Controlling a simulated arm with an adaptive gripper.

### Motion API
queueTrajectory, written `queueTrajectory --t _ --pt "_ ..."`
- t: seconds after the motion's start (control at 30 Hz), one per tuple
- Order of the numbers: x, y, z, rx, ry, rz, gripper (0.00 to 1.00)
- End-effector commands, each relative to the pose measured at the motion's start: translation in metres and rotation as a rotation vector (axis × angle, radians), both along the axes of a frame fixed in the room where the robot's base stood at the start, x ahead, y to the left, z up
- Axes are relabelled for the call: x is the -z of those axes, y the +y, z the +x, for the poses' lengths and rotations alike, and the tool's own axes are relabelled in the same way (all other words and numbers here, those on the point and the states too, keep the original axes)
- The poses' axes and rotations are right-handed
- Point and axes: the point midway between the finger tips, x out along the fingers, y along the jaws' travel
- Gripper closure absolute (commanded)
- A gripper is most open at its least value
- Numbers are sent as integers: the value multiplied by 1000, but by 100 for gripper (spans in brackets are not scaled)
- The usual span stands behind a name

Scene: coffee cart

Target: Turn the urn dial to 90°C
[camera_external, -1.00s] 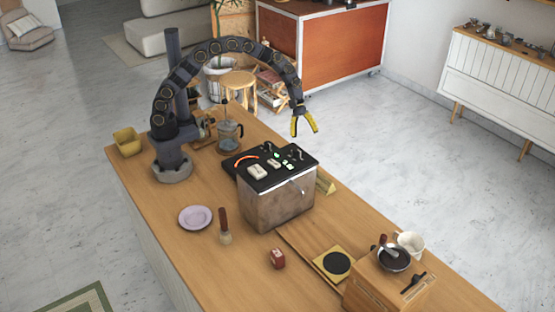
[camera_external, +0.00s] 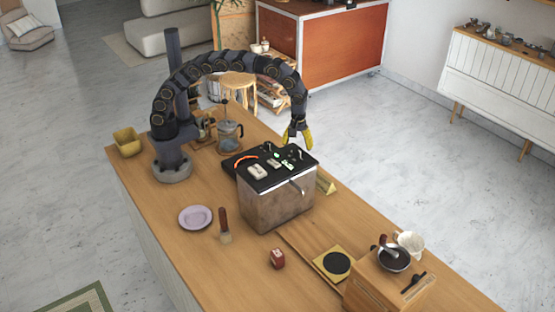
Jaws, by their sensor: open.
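The urn (camera_external: 272,207) is a box with brownish metal sides standing mid-counter. Its black top panel (camera_external: 262,183) carries a red-orange arc marking (camera_external: 246,157), pale blocks, and several small knobs and switches with green lights. Which of these is the dial, and where it points, is too small to tell. My gripper (camera_external: 297,142), with yellow fingers, points down just above the far right part of the panel. It is open and holds nothing that I can see. Whether the fingertips touch anything on the panel cannot be told.
A glass press (camera_external: 229,137) stands behind the urn. A yellow bin (camera_external: 127,142) is at the back left.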

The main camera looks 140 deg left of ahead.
Motion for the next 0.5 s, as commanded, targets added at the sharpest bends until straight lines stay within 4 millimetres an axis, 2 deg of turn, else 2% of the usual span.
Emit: queueTrajectory --t 0.1,0.2,0.47,0.5 --pt "19 0 -1 0 2 -2 37" --pt "27 0 0 1 -1 -1 37" --pt "29 0 0 0 -4 0 37" --pt "29 0 0 0 -4 0 54"
